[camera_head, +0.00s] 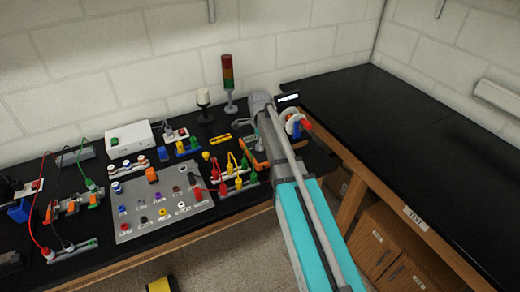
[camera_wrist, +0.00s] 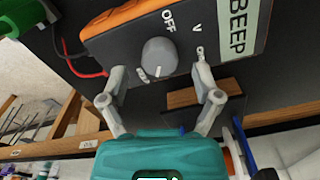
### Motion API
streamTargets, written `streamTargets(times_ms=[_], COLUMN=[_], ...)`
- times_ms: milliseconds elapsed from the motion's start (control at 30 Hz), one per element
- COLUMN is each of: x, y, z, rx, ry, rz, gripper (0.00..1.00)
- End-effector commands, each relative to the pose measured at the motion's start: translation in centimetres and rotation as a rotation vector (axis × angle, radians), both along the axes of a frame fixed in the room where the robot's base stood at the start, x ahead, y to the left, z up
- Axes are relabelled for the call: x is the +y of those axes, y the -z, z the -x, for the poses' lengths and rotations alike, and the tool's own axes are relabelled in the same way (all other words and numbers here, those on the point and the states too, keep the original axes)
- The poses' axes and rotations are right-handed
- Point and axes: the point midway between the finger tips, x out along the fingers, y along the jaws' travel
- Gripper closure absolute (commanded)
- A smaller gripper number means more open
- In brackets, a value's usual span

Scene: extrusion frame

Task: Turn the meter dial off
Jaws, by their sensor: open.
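The meter (camera_wrist: 125,45) fills the top of the wrist view, a dark face with an orange casing edge. Its round grey dial (camera_wrist: 159,57) carries pale marks at its lower side; which label it points to I cannot tell. "OFF" is printed above the dial, "V" to its right. My gripper (camera_wrist: 160,75) is open, one finger to each side of the dial. The fingertips look close to the meter's face with gaps to the dial; contact I cannot make out. In the head view my arm covers most of the meter.
A "BEEP" label (camera_wrist: 237,28) is on the meter's right side. Red and black leads (camera_wrist: 80,65) run at its left. A grey panel (camera_head: 140,222) with several knobs, a stack light (camera_head: 228,82) and colored plugs crowd the left bench. The right bench (camera_head: 430,140) is mostly clear.

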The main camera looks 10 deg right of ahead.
Motion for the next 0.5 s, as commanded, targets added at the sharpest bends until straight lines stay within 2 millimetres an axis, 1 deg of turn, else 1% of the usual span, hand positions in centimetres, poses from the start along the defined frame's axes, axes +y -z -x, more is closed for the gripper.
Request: streamTargets(times_ms=[33, 200, 500], x=[0.0, 0.0, 0.0], y=[0.66, 1.32, 1.55], z=[0.0, 0.0, 0.0], rx=[0.0, 0.0, 0.0], ry=[0.0, 0.0, 0.0], rz=[0.0, 0.0, 0.0], gripper=[0.18, 0.18, 0.18])
